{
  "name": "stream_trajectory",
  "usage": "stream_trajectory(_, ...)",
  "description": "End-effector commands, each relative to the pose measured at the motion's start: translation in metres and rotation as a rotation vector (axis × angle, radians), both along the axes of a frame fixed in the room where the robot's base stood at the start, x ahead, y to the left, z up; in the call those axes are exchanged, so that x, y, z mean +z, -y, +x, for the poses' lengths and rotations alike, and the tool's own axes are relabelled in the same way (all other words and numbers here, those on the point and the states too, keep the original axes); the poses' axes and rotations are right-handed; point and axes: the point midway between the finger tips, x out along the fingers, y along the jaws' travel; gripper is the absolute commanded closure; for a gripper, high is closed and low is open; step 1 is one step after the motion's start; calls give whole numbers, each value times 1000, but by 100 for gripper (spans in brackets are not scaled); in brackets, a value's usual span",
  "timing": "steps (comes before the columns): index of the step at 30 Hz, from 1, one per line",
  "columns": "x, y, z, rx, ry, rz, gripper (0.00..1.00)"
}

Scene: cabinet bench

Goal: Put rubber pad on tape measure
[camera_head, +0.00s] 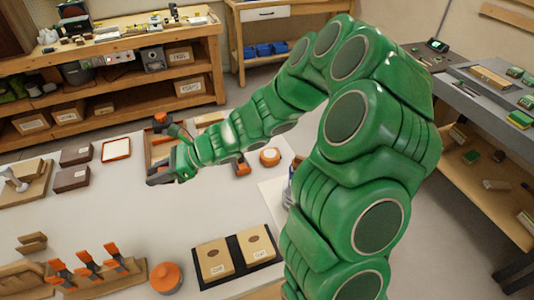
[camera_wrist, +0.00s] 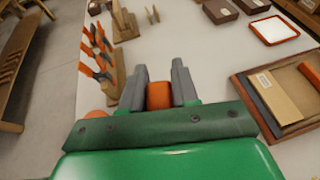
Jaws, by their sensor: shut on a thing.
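My gripper (camera_wrist: 159,72) points down over the white table, and its grey fingers stand on both sides of an orange block (camera_wrist: 159,96). The block seems to be the rubber pad, held between the fingers. In the head view my gripper (camera_head: 163,178) is near the middle of the table, and the block cannot be made out. I cannot tell for sure which thing is the tape measure. A round orange and beige thing (camera_head: 270,157) lies right of my wrist. A round orange thing (camera_head: 166,278) sits at the front, partly hidden in the wrist view (camera_wrist: 97,114).
A rack of orange-handled tools (camera_head: 90,265) and a black tray (camera_head: 205,284) with two boxes stand at the front. A wooden tray (camera_wrist: 247,96), an orange-rimmed white tray (camera_head: 116,149) and dark boxes (camera_head: 72,179) lie around my gripper. The table's centre front is clear.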

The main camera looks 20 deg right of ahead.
Motion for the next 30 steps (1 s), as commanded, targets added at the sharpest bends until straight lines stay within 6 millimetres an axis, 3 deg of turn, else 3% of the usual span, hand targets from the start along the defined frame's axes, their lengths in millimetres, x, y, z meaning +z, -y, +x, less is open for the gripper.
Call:
stream_trajectory(6,-2,73,55,-146,1,1,100)
stream_trajectory(15,-1,184,110,-336,2,1,100)
stream_trajectory(21,-1,262,133,-455,2,-4,100)
stream_trajectory(30,1,342,145,-571,2,-3,100)
